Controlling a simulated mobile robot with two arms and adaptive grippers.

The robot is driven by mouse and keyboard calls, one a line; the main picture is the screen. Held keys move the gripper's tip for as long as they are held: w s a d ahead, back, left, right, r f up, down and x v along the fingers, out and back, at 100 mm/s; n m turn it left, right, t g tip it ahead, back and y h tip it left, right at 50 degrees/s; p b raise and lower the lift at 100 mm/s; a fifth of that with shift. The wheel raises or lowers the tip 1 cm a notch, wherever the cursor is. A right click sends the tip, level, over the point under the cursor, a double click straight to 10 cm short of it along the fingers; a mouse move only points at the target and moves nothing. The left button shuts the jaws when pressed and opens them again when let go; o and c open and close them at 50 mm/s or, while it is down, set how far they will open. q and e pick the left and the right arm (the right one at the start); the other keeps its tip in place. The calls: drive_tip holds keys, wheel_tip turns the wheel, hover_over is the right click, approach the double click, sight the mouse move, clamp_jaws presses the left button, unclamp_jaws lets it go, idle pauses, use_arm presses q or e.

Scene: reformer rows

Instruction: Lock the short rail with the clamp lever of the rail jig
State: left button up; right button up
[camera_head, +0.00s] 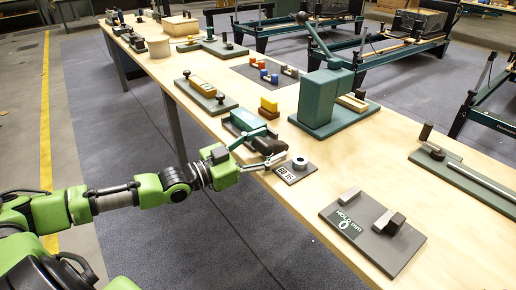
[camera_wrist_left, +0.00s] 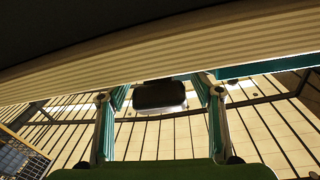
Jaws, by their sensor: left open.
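A teal channel-shaped fixture (camera_head: 243,122) lies near the table's front edge, with a dark brown handle-like block (camera_head: 272,145) at its near end. It may be the rail jig with its clamp lever; I cannot tell for sure. My left gripper (camera_head: 273,142) is open, its fingers pointing at this near end, one on each side of the dark block. In the left wrist view a dark rounded block (camera_wrist_left: 160,95) shows between the spread fingers, beyond the palm; no contact is clear. A short rail cannot be made out. My right gripper is out of view.
A teal lever press (camera_head: 325,97) stands behind. A grey hold plate (camera_head: 375,240) and a plate with a long metal bar (camera_head: 485,180) lie to the right. Bare wood lies between them.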

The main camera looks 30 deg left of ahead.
use_arm(q)
drive_tip(key=shift+v, duration=1.65)
drive_tip(key=v, duration=0.8)
drive_tip(key=shift+s, duration=0.3)
drive_tip(key=shift+a, duration=0.15)
